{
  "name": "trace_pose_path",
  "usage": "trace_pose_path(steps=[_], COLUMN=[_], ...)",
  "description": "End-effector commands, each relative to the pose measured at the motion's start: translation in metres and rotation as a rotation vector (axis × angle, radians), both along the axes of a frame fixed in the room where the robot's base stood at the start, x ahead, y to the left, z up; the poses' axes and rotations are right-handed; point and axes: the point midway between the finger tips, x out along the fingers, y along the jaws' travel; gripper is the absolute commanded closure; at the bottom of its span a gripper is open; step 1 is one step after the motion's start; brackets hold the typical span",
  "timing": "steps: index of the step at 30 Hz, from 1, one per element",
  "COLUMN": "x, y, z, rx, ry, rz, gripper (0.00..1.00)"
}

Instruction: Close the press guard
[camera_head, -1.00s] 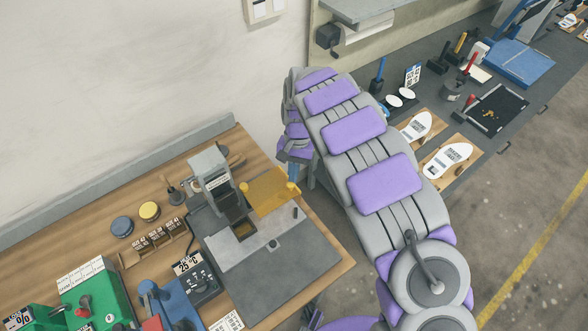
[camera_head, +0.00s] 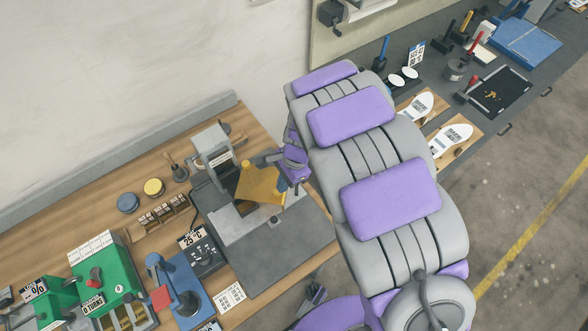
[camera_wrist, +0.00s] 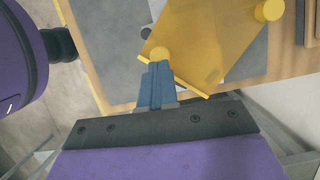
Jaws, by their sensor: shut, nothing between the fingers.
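The press (camera_head: 212,148) is a grey upright head on a grey base plate on the wooden bench. Its guard is an amber see-through panel (camera_head: 260,187) with a yellow knob at its back corner. The guard sits at an angle to the right of the head, covering part of the opening in front of it. My gripper (camera_head: 281,186) is shut and empty at the guard's right edge.
A wall runs behind the bench. My arm covers the bench's right end.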

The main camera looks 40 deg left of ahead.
Motion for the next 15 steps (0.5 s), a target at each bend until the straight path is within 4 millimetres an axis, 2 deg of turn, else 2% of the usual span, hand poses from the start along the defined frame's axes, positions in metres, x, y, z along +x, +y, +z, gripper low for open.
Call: trace_pose_path(steps=[1, 6, 15], x=[-0.010, -0.034, -0.069], y=[0.000, 0.003, 0.018], z=[0.001, 0.001, 0.002], rx=[-0.003, -0.005, -0.005], ry=[0.002, 0.004, 0.003], rz=[-0.043, -0.204, -0.471], gripper=[1.00, 1.00, 1.00])
